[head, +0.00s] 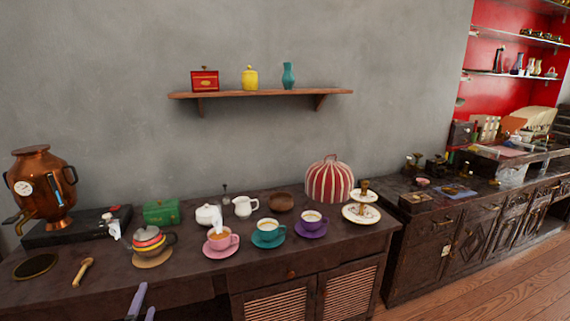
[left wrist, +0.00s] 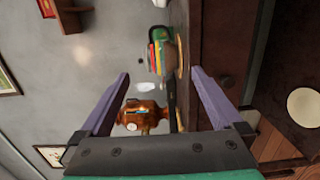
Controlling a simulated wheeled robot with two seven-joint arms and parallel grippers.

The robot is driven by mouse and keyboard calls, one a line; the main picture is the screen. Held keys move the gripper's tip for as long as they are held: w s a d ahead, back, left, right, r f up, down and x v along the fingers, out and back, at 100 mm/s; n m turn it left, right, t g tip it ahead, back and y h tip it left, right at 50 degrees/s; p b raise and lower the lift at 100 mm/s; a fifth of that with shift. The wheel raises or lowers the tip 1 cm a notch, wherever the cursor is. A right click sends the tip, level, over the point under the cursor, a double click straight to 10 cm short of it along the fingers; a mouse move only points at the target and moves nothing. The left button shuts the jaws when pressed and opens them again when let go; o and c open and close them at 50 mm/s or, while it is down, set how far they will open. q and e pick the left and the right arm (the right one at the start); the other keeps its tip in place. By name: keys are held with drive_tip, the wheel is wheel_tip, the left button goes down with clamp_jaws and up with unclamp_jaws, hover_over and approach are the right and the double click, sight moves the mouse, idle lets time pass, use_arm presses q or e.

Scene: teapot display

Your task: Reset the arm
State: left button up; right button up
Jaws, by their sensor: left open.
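My left gripper (head: 143,295) shows at the bottom edge of the head view, in front of the dark cabinet. Its two purple fingers are spread apart with nothing between them. In the left wrist view the open left gripper (left wrist: 160,72) points toward the cabinet top, with the view turned sideways. Beyond the fingers are a striped teapot (left wrist: 163,50) and a copper samovar (left wrist: 142,117). The teapot (head: 148,240) stands on a round tan mat in the head view, apart from the gripper. My right gripper is in neither view.
The cabinet top (head: 120,281) holds the samovar (head: 42,188), a green box (head: 161,212), a pink cup (head: 221,239), a teal cup (head: 268,231), a purple cup (head: 311,220) and a striped cozy (head: 329,181). A wooden shelf (head: 260,94) hangs above.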

use_arm(q)
drive_tip(key=s+d+f+m+g+h+p, duration=0.1)
drive_tip(key=s+d+f+m+g, duration=0.25)
drive_tip(key=f, duration=0.55)
drive_tip(key=s+d+f+m+g+h, duration=0.15)
drive_tip(key=s+f+m, duration=0.25)
drive_tip(key=f, duration=0.4)
drive_tip(key=s+d+f+m+g+h+p, duration=0.1)
drive_tip(key=s+d+f+m+g, duration=0.25)
drive_tip(key=f, duration=0.55)
drive_tip(key=s+f+m+g+p, duration=0.1)
drive_tip(key=s+f+m+g, duration=0.3)
drive_tip(key=s, duration=1.2)
drive_tip(key=s+d+f+m+g, duration=0.1)
drive_tip(key=s+f+m+g, duration=0.3)
drive_tip(key=s+f+m, duration=0.4)
drive_tip(key=s+f, duration=0.2)
drive_tip(key=s, duration=0.5)
drive_tip(key=shift+s+d+f+p, duration=0.15)
drive_tip(key=shift+s+p, duration=0.25)
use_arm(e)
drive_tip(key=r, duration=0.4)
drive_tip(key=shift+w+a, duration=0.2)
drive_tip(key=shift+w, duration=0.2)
use_arm(q)
drive_tip(key=shift+h, duration=0.25)
